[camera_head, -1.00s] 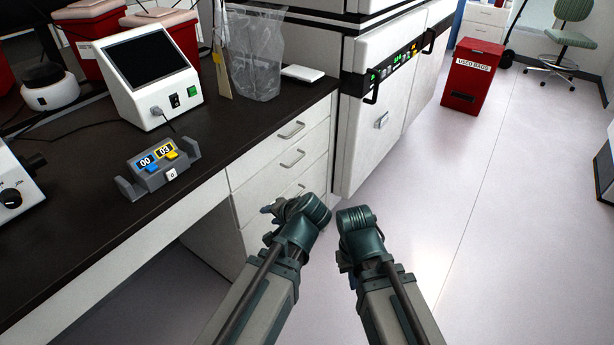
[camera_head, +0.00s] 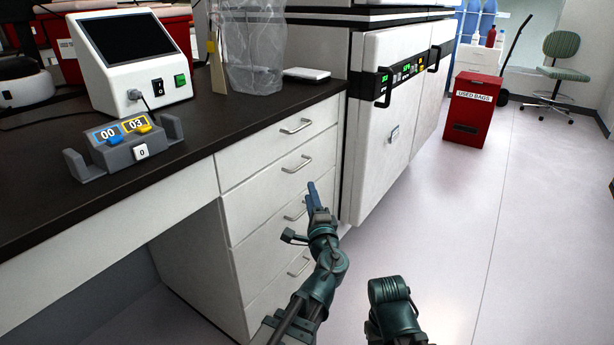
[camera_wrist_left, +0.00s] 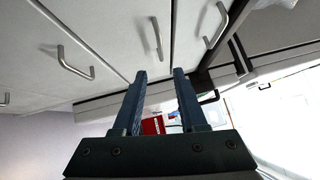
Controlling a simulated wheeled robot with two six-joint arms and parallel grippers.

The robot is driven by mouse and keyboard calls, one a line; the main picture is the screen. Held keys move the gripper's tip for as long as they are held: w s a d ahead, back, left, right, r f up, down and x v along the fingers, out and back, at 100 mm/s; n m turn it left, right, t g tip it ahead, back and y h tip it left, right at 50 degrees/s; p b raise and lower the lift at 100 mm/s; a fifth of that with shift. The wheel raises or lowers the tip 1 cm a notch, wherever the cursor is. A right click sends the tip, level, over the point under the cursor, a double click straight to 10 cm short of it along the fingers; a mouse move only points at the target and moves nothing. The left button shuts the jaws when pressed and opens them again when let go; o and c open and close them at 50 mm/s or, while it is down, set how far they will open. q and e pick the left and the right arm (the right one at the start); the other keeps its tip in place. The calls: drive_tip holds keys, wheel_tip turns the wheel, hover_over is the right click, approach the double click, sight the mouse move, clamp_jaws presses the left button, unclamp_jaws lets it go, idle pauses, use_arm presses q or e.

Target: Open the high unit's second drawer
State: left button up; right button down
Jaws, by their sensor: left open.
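The white drawer unit (camera_head: 240,200) stands under the dark counter, with several drawers stacked on its front, each with a metal bar handle. The second drawer from the top is closed, and its handle (camera_head: 297,164) shows in the head view. That handle also shows in the left wrist view (camera_wrist_left: 157,38), beyond the fingertips. My left gripper (camera_head: 312,190) is open and empty, in front of the drawers and just below the second handle in the head view. In the left wrist view its two blue fingers (camera_wrist_left: 160,73) are apart, with no handle between them. My right gripper is hidden; only arm links show.
The counter top (camera_head: 215,125) overhangs the drawers. A white cabinet (camera_head: 380,150) with a control panel stands right beside the drawer unit. A red used-bags bin (camera_head: 472,110) is farther back. The floor at right is clear.

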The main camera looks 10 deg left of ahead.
sight(302, 165)
use_arm(q)
drive_tip(key=p+x, duration=0.1)
drive_tip(key=x, duration=1.3)
drive_tip(key=shift+p, duration=0.4)
drive_tip(key=shift+s+d, duration=0.1)
clamp_jaws()
idle(0.8)
